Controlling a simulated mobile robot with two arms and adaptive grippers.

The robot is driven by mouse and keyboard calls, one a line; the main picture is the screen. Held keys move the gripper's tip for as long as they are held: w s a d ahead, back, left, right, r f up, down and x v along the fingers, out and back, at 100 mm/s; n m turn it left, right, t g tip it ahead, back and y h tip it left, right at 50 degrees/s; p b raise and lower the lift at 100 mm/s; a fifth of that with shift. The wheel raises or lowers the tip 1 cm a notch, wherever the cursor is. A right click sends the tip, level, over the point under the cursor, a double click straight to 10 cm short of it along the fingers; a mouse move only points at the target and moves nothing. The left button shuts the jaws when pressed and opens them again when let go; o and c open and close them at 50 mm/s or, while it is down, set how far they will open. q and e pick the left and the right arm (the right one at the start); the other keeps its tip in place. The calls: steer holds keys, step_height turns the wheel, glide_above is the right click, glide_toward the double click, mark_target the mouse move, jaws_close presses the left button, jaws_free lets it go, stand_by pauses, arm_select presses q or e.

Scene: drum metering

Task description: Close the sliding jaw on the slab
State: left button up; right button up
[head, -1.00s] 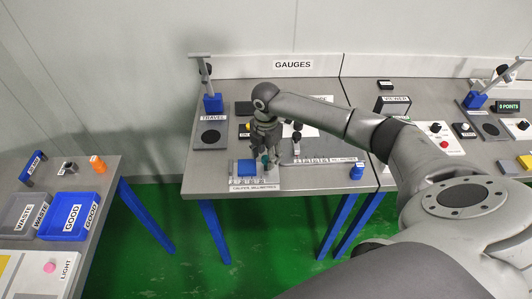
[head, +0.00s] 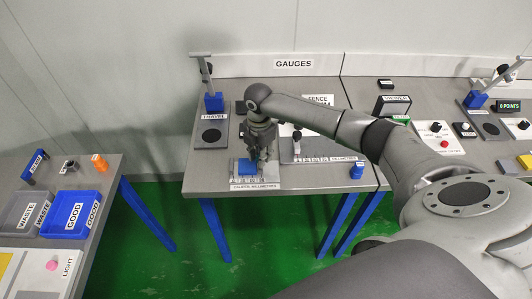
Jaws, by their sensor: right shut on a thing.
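A blue slab (head: 246,167) lies on the pale caliper plate (head: 255,183) near the front edge of the gauges table. My right gripper (head: 258,158) points down at the slab's right side, low over the plate. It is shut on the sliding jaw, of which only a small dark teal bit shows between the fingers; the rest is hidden. The gripper is very close to the slab, but I cannot tell whether the jaw touches it. My left gripper is not in view.
A travel gauge (head: 212,130) stands behind left, and a fence gauge (head: 310,148) lies to the right. A small blue block (head: 356,171) sits near the right front. A side table at left holds a blue GOOD bin (head: 72,229) and a grey WASTE bin (head: 20,220).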

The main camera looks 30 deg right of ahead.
steer(key=shift+w+a, duration=0.2)
steer(key=shift+a, duration=0.05)
steer(key=o, duration=0.8)
steer(key=shift+d, duration=0.1)
step_height(320, 180, up, 12)
steer(key=shift+r, duration=0.1)
